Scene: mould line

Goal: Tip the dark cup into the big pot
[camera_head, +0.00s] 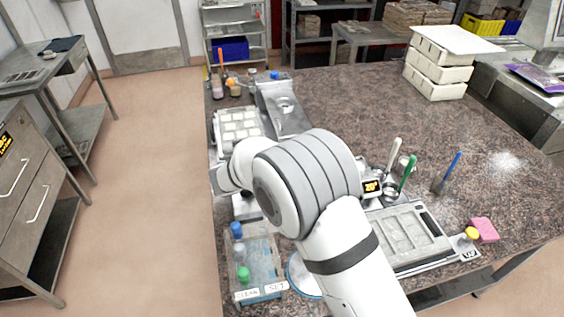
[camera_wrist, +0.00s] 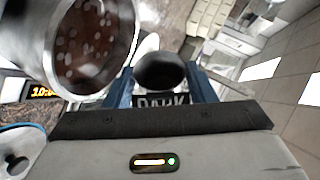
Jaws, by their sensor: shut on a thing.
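The dark cup (camera_wrist: 160,72) is in the middle of the wrist view, with a black label reading DARK on its near side. My gripper (camera_wrist: 164,88) is shut on it, one blue finger on each side. The cup's mouth shows a dark inside; I cannot tell its fill or exact tilt. The big pot (camera_wrist: 36,48) is a shiny metal vessel at the upper left, beside the cup. It holds brown liquid with pale spots and lumps. The cup appears apart from the pot's rim. In the head view my arm hides the gripper, and I cannot make out the cup or pot.
In the head view, a grey mould tray (camera_head: 408,236) and upright tools stand right of my arm. A bottle rack (camera_head: 262,262) stands at the near left, a white mould (camera_head: 238,124) farther back. Stacked white boxes (camera_head: 437,75) stand far right. The speckled counter (camera_head: 345,100) is clear behind my arm.

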